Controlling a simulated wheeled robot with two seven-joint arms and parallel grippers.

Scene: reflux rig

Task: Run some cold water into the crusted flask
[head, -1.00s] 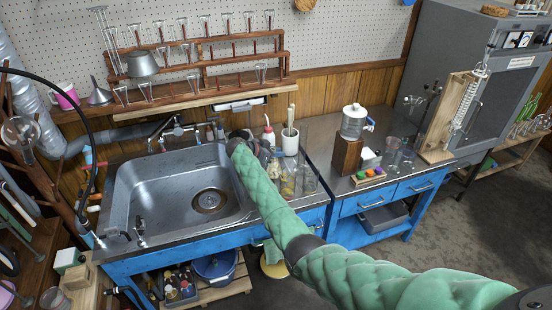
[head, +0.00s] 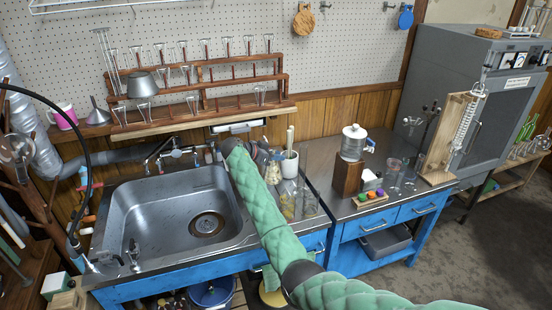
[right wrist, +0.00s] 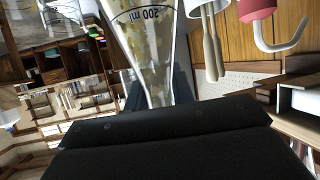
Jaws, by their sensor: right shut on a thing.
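My right gripper (right wrist: 160,90) is shut on the crusted flask (right wrist: 150,50). In the right wrist view, the flask is clear glass with a 200 ml mark and yellowish crust inside. Its narrowing part lies between the fingers. In the head view, my right arm reaches to the counter strip right of the sink, and its wrist largely hides the gripper there. The steel sink (head: 130,205) has a round drain (head: 207,224) and is empty. A tap (head: 175,153) with side handles stands at its back edge. Water running from it is not visible. My left gripper is not in view.
Glassware (head: 308,203) and a white container (head: 289,164) crowd the counter right of the sink. A wooden rack of tubes (head: 215,104) hangs behind. A water dispenser (head: 353,142) stands on a wooden block further right. A black hose (head: 85,130) arches at left.

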